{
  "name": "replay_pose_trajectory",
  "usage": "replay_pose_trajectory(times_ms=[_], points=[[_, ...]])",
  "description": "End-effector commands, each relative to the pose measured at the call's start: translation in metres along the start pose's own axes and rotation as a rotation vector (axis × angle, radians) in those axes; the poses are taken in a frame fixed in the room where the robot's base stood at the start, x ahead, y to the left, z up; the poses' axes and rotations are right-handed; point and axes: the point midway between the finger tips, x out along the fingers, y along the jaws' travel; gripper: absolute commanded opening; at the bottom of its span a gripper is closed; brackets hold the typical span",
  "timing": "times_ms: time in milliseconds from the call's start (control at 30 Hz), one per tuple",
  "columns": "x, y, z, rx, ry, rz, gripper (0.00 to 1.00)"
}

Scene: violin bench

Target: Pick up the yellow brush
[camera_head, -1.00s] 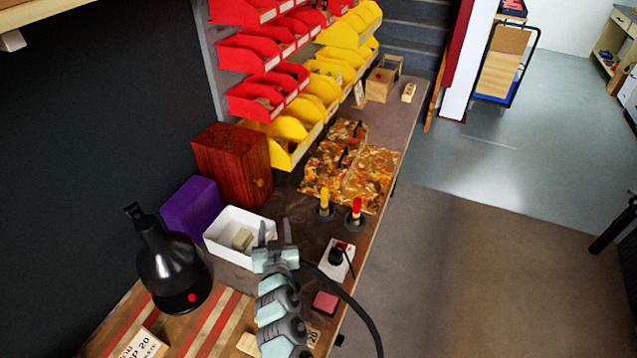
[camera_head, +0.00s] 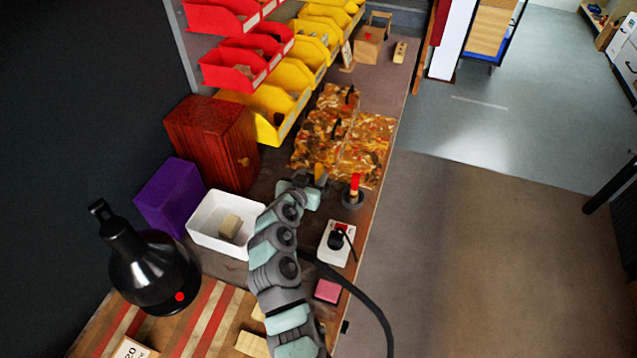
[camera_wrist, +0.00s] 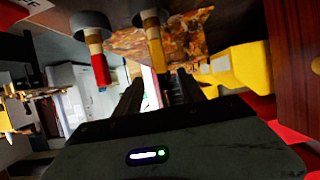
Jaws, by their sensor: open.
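The yellow brush (camera_head: 321,171) stands beyond my gripper in the head view, mostly hidden behind it. In the wrist view, which looks upside down, the yellow brush (camera_wrist: 155,42) rises from a round dark holder (camera_wrist: 151,18) and has a tan middle band. It lines up with the gap between the fingers of my gripper (camera_wrist: 158,82). The fingers are apart, and I cannot tell whether the brush is between them. In the head view my gripper (camera_head: 308,186) is just in front of the brush.
A red-tipped brush (camera_head: 355,184) stands in its own round holder close on the right; it also shows in the wrist view (camera_wrist: 98,62). A white switch box (camera_head: 336,243) with a cable is nearer. A white bin (camera_head: 204,235) is left. Patterned sheets (camera_head: 365,145) lie behind.

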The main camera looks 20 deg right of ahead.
Motion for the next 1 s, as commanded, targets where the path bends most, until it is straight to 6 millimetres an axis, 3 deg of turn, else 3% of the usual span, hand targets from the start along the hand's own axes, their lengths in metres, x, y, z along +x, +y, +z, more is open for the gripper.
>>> replay_pose_trajectory(times_ms=[700,1000], points=[[0.064,-0.002,0.007,0.0,-0.001,0.0,0.47],[0.071,-0.001,0.008,-0.001,-0.004,-0.001,0.47]])
